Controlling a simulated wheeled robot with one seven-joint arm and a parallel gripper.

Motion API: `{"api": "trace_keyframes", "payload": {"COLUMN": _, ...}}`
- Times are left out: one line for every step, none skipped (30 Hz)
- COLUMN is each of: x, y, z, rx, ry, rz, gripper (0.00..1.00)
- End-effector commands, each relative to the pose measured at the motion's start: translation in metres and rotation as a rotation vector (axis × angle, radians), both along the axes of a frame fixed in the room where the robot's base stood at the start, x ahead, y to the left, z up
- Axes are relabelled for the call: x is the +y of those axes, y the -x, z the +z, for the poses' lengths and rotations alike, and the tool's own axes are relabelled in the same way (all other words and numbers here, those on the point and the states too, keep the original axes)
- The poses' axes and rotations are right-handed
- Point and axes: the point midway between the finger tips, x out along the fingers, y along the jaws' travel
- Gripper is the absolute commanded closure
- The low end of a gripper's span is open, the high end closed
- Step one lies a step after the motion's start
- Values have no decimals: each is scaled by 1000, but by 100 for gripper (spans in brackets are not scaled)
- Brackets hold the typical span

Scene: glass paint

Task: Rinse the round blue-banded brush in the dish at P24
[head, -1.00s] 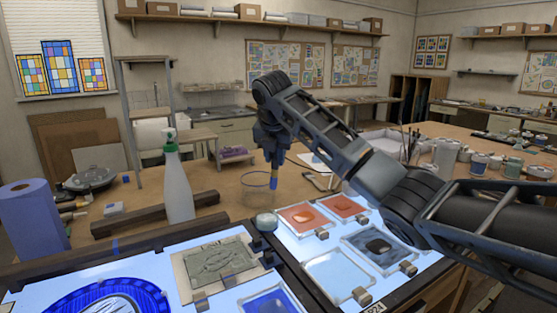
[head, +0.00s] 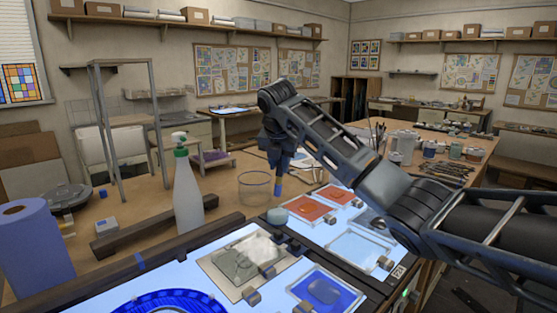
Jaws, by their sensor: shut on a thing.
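My gripper (head: 279,166) points down and is shut on the round brush (head: 279,187), whose blue band shows below the jaws. The brush hangs upright just right of the clear glass bowl (head: 254,188) in the picture. Its tip looks clear of the bowl, but its height is hard to judge. I cannot tell for sure which dish the label marks.
A white-and-green spray bottle (head: 186,188) stands left of the bowl. A dark wooden bar (head: 167,236) and blue paper roll (head: 34,250) are further left.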

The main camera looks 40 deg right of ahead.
Motion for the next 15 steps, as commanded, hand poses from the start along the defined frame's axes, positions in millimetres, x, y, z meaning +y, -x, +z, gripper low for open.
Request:
{"api": "trace_keyframes", "payload": {"x": 0, "y": 0, "z": -6, "rx": 1, "ry": 0, "rz": 0, "gripper": 100}}
{"api": "trace_keyframes", "payload": {"x": 0, "y": 0, "z": -9, "rx": 2, "ry": -1, "rz": 0, "gripper": 100}}
{"api": "trace_keyframes", "payload": {"x": 0, "y": 1, "z": -13, "rx": 2, "ry": -1, "rz": 0, "gripper": 100}}
{"api": "trace_keyframes", "payload": {"x": 0, "y": 0, "z": -16, "rx": 1, "ry": -2, "rz": 0, "gripper": 100}}
{"api": "trace_keyframes", "payload": {"x": 0, "y": 0, "z": -22, "rx": 1, "ry": -1, "rz": 0, "gripper": 100}}
{"api": "trace_keyframes", "payload": {"x": 0, "y": 0, "z": -27, "rx": 0, "ry": -1, "rz": 1, "gripper": 100}}
{"api": "trace_keyframes", "payload": {"x": 0, "y": 0, "z": -31, "rx": -1, "ry": 0, "rz": 0, "gripper": 100}}
{"api": "trace_keyframes", "payload": {"x": 0, "y": 0, "z": -34, "rx": -1, "ry": 0, "rz": 0, "gripper": 100}}
{"api": "trace_keyframes", "payload": {"x": 0, "y": 0, "z": -38, "rx": -1, "ry": 0, "rz": 0, "gripper": 100}}
{"api": "trace_keyframes", "payload": {"x": 0, "y": 0, "z": -42, "rx": -1, "ry": 0, "rz": 0, "gripper": 100}}
{"api": "trace_keyframes", "payload": {"x": 0, "y": 0, "z": -45, "rx": -1, "ry": 0, "rz": 0, "gripper": 100}}
{"api": "trace_keyframes", "payload": {"x": 0, "y": 0, "z": -45, "rx": 1, "ry": -1, "rz": 0, "gripper": 100}}
{"api": "trace_keyframes", "payload": {"x": 0, "y": -1, "z": -47, "rx": 2, "ry": -1, "rz": 0, "gripper": 100}}
{"api": "trace_keyframes", "payload": {"x": 0, "y": -1, "z": -50, "rx": 1, "ry": 0, "rz": 0, "gripper": 100}}
{"api": "trace_keyframes", "payload": {"x": 0, "y": -2, "z": -54, "rx": 1, "ry": 0, "rz": 0, "gripper": 100}}
